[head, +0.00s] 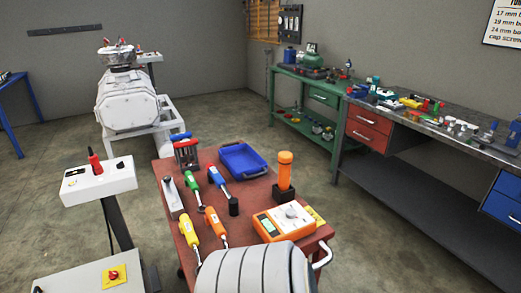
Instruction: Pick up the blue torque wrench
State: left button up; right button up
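The blue torque wrench (216,175) lies on the red cart top (260,193) in the head view. Its blue handle points to the back left, and its shaft runs toward a dark, upright cylindrical end at the front right. It lies between a green-handled tool (191,181) on its left and a blue tray (243,161) on its right. Nothing covers its handle. Neither of my grippers is in view.
Yellow-handled (187,229) and orange-handled (213,217) tools lie nearer. An orange multimeter (285,221) and an orange cylinder in a black stand (285,172) are to the right. A white ribbed body (256,270) covers the cart's near edge. A white control box (98,183) stands left.

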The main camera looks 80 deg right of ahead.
aim_at(233, 202)
jog(key=z, duration=2.3)
jog(key=l, duration=0.35)
